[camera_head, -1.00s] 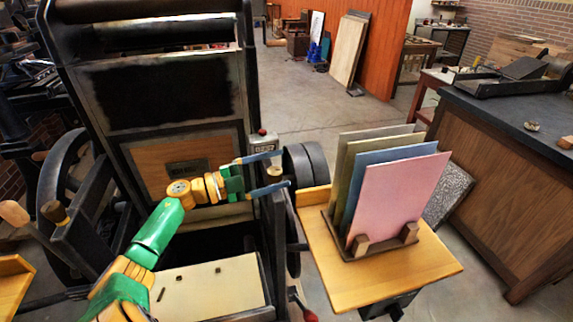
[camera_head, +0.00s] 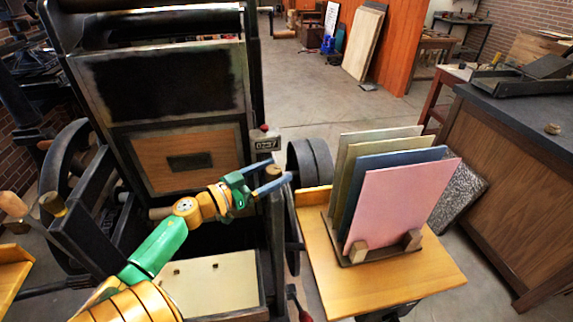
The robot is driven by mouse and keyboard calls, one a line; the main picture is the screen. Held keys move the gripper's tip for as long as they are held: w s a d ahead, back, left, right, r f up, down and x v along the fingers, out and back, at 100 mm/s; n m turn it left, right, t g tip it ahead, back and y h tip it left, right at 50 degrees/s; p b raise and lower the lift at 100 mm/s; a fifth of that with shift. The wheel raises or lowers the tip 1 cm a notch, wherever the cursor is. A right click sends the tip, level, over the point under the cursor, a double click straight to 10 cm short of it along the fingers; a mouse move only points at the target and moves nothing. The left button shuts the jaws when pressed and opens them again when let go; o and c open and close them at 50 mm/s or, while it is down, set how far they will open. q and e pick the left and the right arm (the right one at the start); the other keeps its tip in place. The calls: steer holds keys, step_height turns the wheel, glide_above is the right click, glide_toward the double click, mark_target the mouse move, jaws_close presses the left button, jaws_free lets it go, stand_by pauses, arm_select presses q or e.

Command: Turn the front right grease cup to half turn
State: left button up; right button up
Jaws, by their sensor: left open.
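The front right grease cup (camera_head: 275,171) is a small tan cap on the press's right front post. It sits at the open jaws of my left gripper (camera_head: 281,169), and one blue finger partly covers it. The gripper has green jaws and two blue fingers spread apart, pointing right and slightly up. I cannot tell whether a finger touches the cup. Another brass-coloured cup (camera_head: 52,203) tops the left post. My right gripper is not in view.
The black hand press (camera_head: 160,90) fills the left. A counter (camera_head: 267,144) with a red knob stands just behind the cup. Black pulleys (camera_head: 310,162) stand to its right. A wooden side table (camera_head: 425,285) holds upright coloured sheets (camera_head: 395,205).

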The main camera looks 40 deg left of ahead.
mark_target(280, 168)
arm_select(q)
steer(key=x, duration=0.3)
steer(key=shift+w, duration=0.45)
steer(key=shift+s, duration=0.2)
steer(key=c, duration=0.4)
jaws_close()
steer(key=shift+m+h, duration=0.3)
